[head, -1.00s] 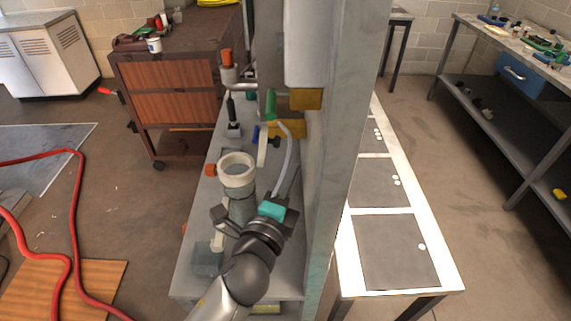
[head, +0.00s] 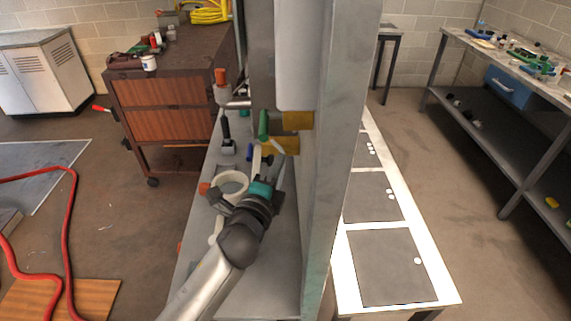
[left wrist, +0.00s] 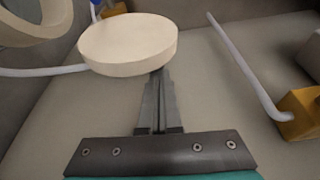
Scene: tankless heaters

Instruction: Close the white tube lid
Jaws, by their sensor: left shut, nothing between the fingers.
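The white tube (head: 230,183) stands on the grey bench with its round mouth open upward. Its rim also shows at the top left of the left wrist view (left wrist: 52,22). The white lid (head: 257,160) stands raised beyond the mouth, seen nearly edge-on. In the left wrist view the round lid (left wrist: 128,42) shows its flat face. My left gripper (head: 266,167) is shut and empty beside the lid. In the left wrist view its fingertips (left wrist: 160,72) reach the lid's lower right edge; I cannot tell whether they touch. My right gripper is out of view.
A grey upright panel (head: 335,150) stands close to the right of my left arm. A thin white pipe (left wrist: 245,65) ends in a yellow block (left wrist: 302,112). A green-handled part (head: 263,124) and an orange-capped part (head: 221,85) stand farther back.

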